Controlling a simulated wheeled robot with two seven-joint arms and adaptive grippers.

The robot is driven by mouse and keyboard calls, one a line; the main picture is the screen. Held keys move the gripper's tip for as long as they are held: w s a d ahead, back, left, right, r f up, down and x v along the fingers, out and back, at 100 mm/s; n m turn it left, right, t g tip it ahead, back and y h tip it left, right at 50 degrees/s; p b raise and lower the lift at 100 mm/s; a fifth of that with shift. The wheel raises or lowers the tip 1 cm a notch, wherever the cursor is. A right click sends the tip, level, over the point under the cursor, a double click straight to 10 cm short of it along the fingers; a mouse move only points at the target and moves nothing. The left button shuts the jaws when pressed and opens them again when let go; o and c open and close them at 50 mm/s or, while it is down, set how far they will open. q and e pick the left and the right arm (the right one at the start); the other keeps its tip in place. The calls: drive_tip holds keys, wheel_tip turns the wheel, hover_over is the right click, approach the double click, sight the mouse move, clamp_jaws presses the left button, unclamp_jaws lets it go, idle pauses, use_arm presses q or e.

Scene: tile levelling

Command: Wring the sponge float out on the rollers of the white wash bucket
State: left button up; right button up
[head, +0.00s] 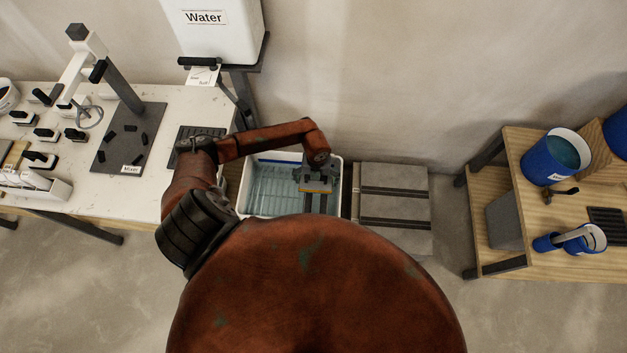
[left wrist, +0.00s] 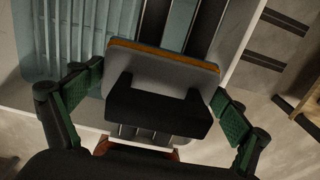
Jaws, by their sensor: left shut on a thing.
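The white wash bucket (head: 241,190) stands low beside the worktable and holds bluish water with a ribbed look. Its dark rollers (head: 317,204) lie along its right side and also show in the left wrist view (left wrist: 207,24). The sponge float (head: 316,188) has a grey board, an orange sponge edge and a black handle, seen in the left wrist view (left wrist: 158,110). My left gripper (head: 311,178) is shut on its handle, with green pads at both handle ends. The float is over the rollers; contact between them cannot be told. My right gripper is out of view.
Grey tiles (head: 395,205) lie on the floor right of the bucket. The worktable (head: 150,190) is on the left, with a mixer stand. A white Water tank (head: 212,40) stands behind. A wooden shelf (head: 500,215) with blue buckets is on the right.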

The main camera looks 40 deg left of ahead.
use_arm(q)
drive_tip(key=shift+w+d+f, duration=0.1)
drive_tip(key=shift+w+d, duration=0.3)
drive_tip(key=shift+d, duration=0.25)
drive_tip(key=shift+w+d, duration=0.55)
drive_tip(key=shift+d, duration=0.25)
drive_tip(key=shift+r, duration=0.2)
wheel_tip(320, 180, up, 7)
drive_tip(key=p, duration=0.5)
drive_tip(key=shift+p, duration=0.3)
